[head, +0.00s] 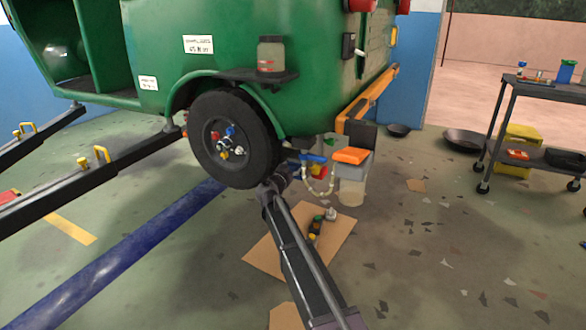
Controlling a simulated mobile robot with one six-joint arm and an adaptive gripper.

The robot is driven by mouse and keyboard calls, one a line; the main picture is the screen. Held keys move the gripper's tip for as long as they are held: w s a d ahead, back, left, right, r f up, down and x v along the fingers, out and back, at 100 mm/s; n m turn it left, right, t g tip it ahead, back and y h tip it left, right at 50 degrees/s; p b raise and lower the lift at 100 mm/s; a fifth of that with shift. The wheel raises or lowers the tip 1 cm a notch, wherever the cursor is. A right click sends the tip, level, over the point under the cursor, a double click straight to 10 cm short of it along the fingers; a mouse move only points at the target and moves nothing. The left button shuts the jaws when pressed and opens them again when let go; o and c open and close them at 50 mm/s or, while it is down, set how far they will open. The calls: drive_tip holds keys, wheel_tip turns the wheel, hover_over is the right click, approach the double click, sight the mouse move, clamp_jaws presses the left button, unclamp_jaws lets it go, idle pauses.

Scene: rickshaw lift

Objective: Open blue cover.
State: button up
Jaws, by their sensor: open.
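My arm reaches up from the bottom of the head view. Its dark end with my gripper (276,182) is just below and right of the black wheel (233,138) of the green rickshaw (260,30). The fingers are small and dark and hard to make out, and I see nothing held in them. Several small blue parts show: a blue cap (230,131) among coloured caps on the wheel hub, a blue handle-like piece (314,158) right of the wheel, and a blue-topped container (567,69) on the cart. I cannot tell which one is the blue cover.
A grey box with an orange top (351,156) and a pale bucket (352,190) stand right of my gripper. Cardboard (335,236) with small bottles lies on the floor below. A dark cart (545,88) is at the right. The floor at the lower right is mostly free.

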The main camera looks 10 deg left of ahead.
drive_tip(key=shift+w, duration=0.1)
clamp_jaws()
idle(0.3)
drive_tip(key=shift+a+t+b, duration=0.1)
drive_tip(key=shift+t+b, duration=0.2)
drive_tip(key=shift+b, duration=0.4)
